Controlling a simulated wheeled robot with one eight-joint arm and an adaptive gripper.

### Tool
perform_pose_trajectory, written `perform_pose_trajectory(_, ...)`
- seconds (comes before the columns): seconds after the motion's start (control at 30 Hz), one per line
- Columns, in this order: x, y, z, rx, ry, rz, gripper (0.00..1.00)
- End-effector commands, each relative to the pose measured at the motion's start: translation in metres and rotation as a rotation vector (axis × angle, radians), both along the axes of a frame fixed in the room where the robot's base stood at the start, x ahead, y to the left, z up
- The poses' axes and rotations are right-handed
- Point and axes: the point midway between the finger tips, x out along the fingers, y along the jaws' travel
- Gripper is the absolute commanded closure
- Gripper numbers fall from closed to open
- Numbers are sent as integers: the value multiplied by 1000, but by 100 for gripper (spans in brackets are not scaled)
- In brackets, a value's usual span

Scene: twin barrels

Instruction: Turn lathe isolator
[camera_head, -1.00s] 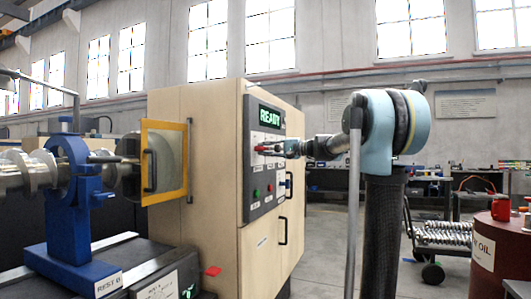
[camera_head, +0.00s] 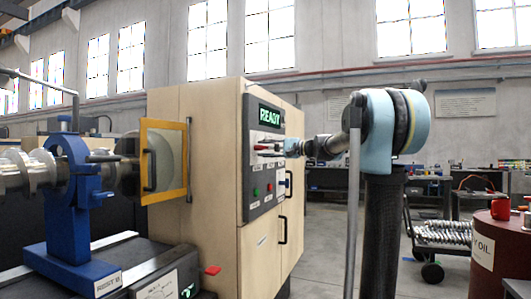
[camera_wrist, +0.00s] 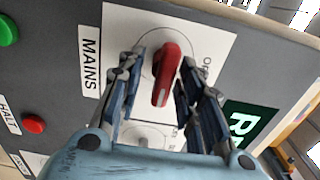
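The lathe isolator is a red rotary handle (camera_wrist: 167,72) on a white plate beside a MAINS label in the wrist view. In the head view, my gripper (camera_head: 272,148) is at the upper front of the cabinet's grey control panel (camera_head: 252,190) and partly hides the isolator. In the wrist view, my gripper (camera_wrist: 162,58) has its two fingers on either side of the handle. A gap shows on the left; the right finger is close to the handle, and contact there is unclear.
A green READY display (camera_head: 269,116) is above the isolator. Green (camera_wrist: 8,30) and red (camera_wrist: 34,124) buttons are on the same panel. A cabinet door handle (camera_head: 283,230) sticks out below. An oil drum (camera_head: 497,255) and a loaded cart (camera_head: 440,240) stand at right.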

Motion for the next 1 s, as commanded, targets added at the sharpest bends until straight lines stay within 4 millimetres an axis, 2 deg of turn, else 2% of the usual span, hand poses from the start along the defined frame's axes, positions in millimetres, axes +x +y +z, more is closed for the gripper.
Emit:
perform_pose_trajectory(0.2, -1, -1, 1, 1, 0, 1, 67)
perform_pose_trajectory(0.33, -3, -9, 1, 2, -1, 0, 67)
perform_pose_trajectory(0.8, -27, -79, 0, 1, 1, -3, 67)
perform_pose_trajectory(1.0, -35, -101, -1, 0, 1, -2, 67)
